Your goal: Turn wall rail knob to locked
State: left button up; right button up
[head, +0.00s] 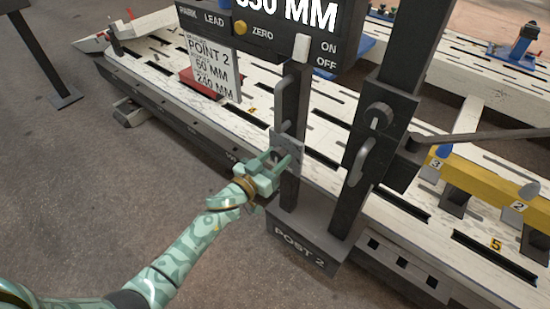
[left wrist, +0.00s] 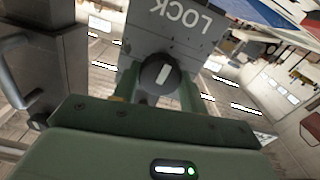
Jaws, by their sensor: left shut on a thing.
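The knob (left wrist: 158,80) is dark and round, with a white bar mark that stands nearly upright, slightly tilted, in the left wrist view. It sits on a grey plate (left wrist: 170,28) lettered LOCK, which reads upside down there. In the head view the plate (head: 290,147) is on the thin dark post above the POST 2 base. My left gripper (head: 279,159) is at this plate, its green fingers on either side of the knob and shut on it. In the head view the fingers mostly hide the knob. My right gripper is not in view.
A dark display box (head: 265,30) with a yellow button hangs above my left gripper. A thicker post (head: 375,130) with a handle and round knob stands to the right. The white slotted bench (head: 320,125) lies behind. Open floor is at the left.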

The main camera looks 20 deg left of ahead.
pick_arm(q)
jog(key=m, duration=0.3)
jog(key=shift+m, duration=0.4)
jog(key=m, duration=0.4)
jog(key=shift+f+m, duration=0.1)
jog(key=shift+m, duration=0.2)
jog(key=m, duration=0.4)
jog(key=shift+m, duration=0.3)
jog(key=shift+m+b, duration=0.5)
jog(key=shift+m, duration=1.5)
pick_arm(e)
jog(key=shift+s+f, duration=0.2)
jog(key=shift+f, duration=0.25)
pick_arm(q)
jog(key=shift+s, duration=0.1)
jog(key=o, duration=1)
jog(key=p+v, duration=0.3)
jog(key=v, duration=1.3)
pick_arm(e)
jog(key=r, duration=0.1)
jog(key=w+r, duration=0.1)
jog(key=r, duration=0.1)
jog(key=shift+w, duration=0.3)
